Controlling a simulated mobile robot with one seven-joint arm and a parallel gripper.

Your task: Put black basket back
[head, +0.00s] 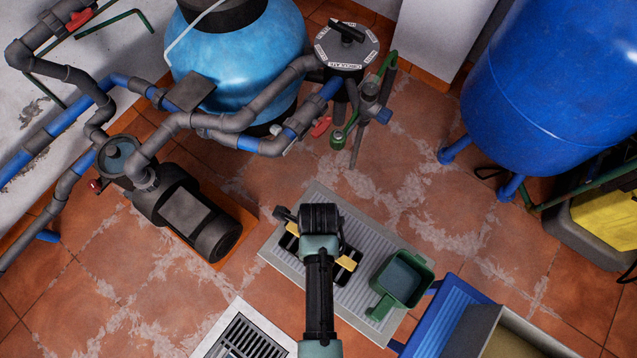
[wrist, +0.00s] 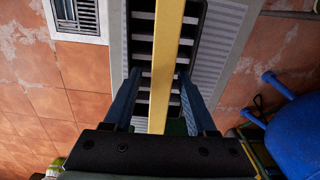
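The black basket (head: 341,275) with a yellow handle (head: 346,263) is on a grey ribbed tray (head: 312,202) on the floor. My gripper (head: 318,232) is above its middle and hides much of it in the head view. In the wrist view the yellow handle (wrist: 168,45) runs up the middle, over the dark slotted basket (wrist: 201,40). The two blue fingers of my gripper (wrist: 159,75) are spread on either side of the handle, with a gap on each side. Whether the fingertips reach down to the handle's height I cannot tell.
A green container (head: 402,278) stands on the tray right of the basket. A floor drain (head: 245,340) is at lower left. A pump (head: 190,210) and a blue tank (head: 550,90) flank the tray. Tiles behind the tray are clear.

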